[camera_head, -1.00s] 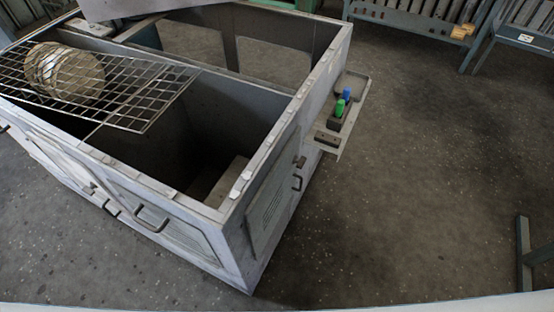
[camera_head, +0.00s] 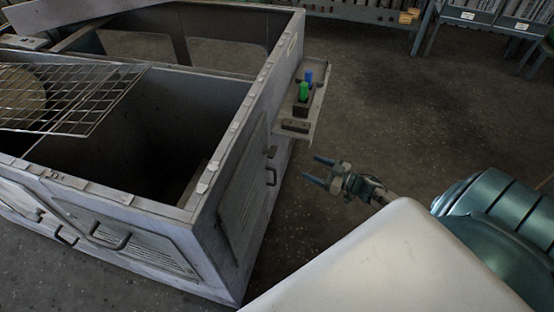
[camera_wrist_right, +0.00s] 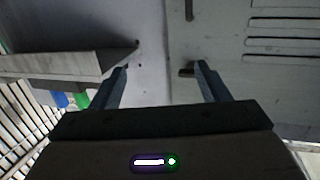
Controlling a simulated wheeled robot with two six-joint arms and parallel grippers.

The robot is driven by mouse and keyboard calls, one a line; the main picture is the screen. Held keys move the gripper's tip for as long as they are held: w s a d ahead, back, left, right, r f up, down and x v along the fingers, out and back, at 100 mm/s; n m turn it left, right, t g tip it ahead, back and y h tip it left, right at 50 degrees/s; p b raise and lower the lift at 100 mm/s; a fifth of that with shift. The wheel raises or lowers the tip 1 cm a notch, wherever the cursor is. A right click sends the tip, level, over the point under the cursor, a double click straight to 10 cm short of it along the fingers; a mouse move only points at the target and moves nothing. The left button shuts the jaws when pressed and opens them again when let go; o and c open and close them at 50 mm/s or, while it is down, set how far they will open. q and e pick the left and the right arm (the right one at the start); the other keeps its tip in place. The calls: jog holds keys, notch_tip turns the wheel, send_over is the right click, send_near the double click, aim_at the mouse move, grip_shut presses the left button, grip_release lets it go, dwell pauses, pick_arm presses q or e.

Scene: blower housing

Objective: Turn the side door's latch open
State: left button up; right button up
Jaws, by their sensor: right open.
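The side door (camera_head: 243,200) is a grey louvred panel on the housing's right face and looks closed. Its latch (camera_head: 270,152) is a small dark piece near the door's far edge, above the dark pull handle (camera_head: 271,176). My right gripper (camera_head: 312,170) is open and empty, apart from the housing and to the right of the latch. In the right wrist view its fingers point at the housing wall. The latch (camera_wrist_right: 186,72) shows there as a short dark bar between the fingertips, close to the right one. My left gripper is not in view.
The open-topped housing holds a wire rack (camera_head: 85,105).

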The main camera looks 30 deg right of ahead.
aim_at(270, 151)
notch_tip(270, 151, up, 6)
jog(key=a+n+g+y+b, duration=0.1)
jog(key=a+n+g+y, duration=0.1)
jog(key=a+n+y, duration=0.15)
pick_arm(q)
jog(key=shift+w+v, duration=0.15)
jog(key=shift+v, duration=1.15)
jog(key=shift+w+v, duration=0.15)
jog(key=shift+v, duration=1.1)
pick_arm(e)
jog(key=x, duration=1)
jog(key=shift+w+r+y, duration=0.4)
jog(key=shift+w+y, duration=0.05)
jog(key=shift+w, duration=0.05)
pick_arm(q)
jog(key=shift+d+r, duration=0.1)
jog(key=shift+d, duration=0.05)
pick_arm(e)
jog(key=shift+m, duration=0.25)
jog(key=c, duration=1)
